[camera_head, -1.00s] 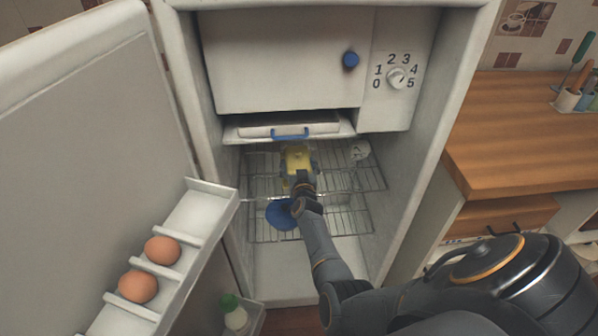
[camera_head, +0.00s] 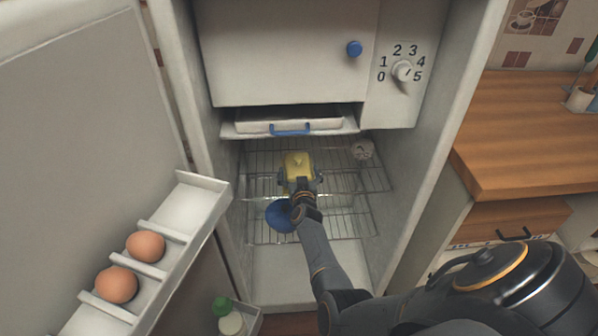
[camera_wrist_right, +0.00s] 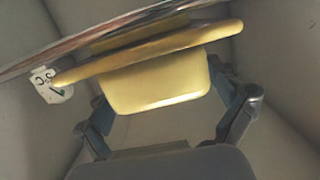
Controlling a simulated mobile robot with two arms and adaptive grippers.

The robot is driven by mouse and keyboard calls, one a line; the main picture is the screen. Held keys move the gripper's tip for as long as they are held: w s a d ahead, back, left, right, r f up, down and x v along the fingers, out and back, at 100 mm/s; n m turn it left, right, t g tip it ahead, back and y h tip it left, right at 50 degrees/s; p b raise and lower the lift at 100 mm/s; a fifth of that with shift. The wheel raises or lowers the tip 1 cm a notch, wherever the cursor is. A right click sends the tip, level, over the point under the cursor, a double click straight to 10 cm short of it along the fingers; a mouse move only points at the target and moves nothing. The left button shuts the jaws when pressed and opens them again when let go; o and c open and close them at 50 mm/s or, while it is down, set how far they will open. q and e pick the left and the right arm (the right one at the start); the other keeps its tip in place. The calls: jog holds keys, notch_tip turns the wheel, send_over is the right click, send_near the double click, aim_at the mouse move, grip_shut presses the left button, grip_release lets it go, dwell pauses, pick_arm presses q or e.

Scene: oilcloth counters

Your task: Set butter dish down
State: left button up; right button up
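The yellow butter dish (camera_head: 298,162) is on the upper wire rack (camera_head: 345,180) inside the fridge, upright, with a small knob on its lid. My right gripper (camera_head: 299,178) is in front of it, a finger to each side. In the right wrist view the butter dish (camera_wrist_right: 158,82) fills the upper middle. There the fingers of my right gripper (camera_wrist_right: 168,105) are spread, with a gap visible beside the right one. The dish's wide base lies close along the rack edge. My left gripper is not in view.
A blue round dish (camera_head: 281,215) is lower down. A drawer with a blue handle (camera_head: 290,130) hangs above. The open door holds eggs (camera_head: 117,284) at left.

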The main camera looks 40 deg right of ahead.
dwell(0.3)
jog(key=shift+r, duration=0.25)
jog(key=p+v, duration=0.9)
jog(key=v, duration=0.2)
jog(key=s+a+f+n+g+y, duration=0.35)
jog(key=s+a+f, duration=0.35)
jog(key=s+f, duration=0.4)
jog(key=s+a+f+n+g+y, duration=0.2)
jog(key=s+a+f+y, duration=0.2)
jog(key=s+a+f, duration=0.75)
jog(key=s+d+f+n+g, duration=0.1)
jog(key=s+f+g, duration=0.2)
jog(key=s, duration=1)
jog(key=s+d+f+n+g, duration=0.2)
jog(key=s+f+g, duration=0.2)
jog(key=s+f, duration=0.4)
jog(key=s, duration=0.5)
jog(key=shift+s+f, duration=0.3)
jog(key=shift+f, duration=0.05)
jog(key=shift+a+g+y, duration=0.1)
jog(key=shift+g+y, duration=0.15)
